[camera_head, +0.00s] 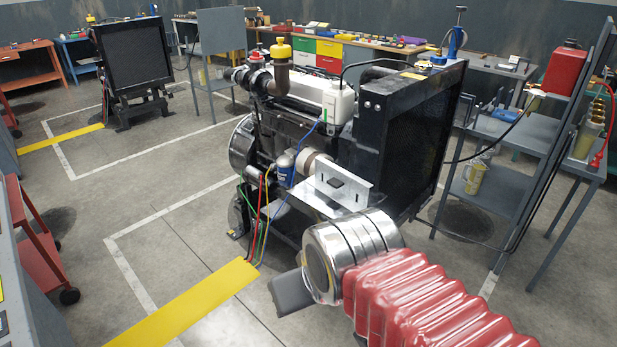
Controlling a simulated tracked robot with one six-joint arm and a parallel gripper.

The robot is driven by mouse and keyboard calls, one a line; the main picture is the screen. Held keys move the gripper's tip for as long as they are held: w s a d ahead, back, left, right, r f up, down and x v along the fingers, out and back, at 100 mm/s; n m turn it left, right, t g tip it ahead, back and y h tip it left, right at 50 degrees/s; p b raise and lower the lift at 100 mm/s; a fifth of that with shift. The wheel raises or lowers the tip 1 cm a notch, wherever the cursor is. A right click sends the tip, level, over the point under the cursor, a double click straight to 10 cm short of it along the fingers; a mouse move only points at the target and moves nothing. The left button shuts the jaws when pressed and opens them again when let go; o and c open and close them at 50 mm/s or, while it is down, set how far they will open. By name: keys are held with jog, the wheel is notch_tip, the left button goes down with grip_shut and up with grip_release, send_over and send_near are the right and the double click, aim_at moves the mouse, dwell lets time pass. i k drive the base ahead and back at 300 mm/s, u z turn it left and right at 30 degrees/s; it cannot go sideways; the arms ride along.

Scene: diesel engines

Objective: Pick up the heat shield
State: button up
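A bright silver bent metal plate (352,197), which looks like the heat shield, is at the near side of the diesel engine (290,125), below the black radiator. It has an upright face with a dark slot and a flatter part running lower left. My wrist covers its lower edge, so I cannot tell what it rests on. My arm comes in from the lower right, with a red ribbed sleeve and a chrome wrist. A dark grey block at its lower left appears to be part of my gripper (291,292). The fingertips cannot be made out, and no contact with the plate shows.
A grey shelf rack (500,190) with a red can stands at right. A yellow floor strip (195,303) lies at lower left. Red carts (45,245) stand at the left edge. A second engine (135,65) is behind.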

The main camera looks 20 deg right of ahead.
aim_at(350, 190)
jog(key=u, duration=0.1)
jog(key=i, duration=1.5)
jog(key=z, duration=0.65)
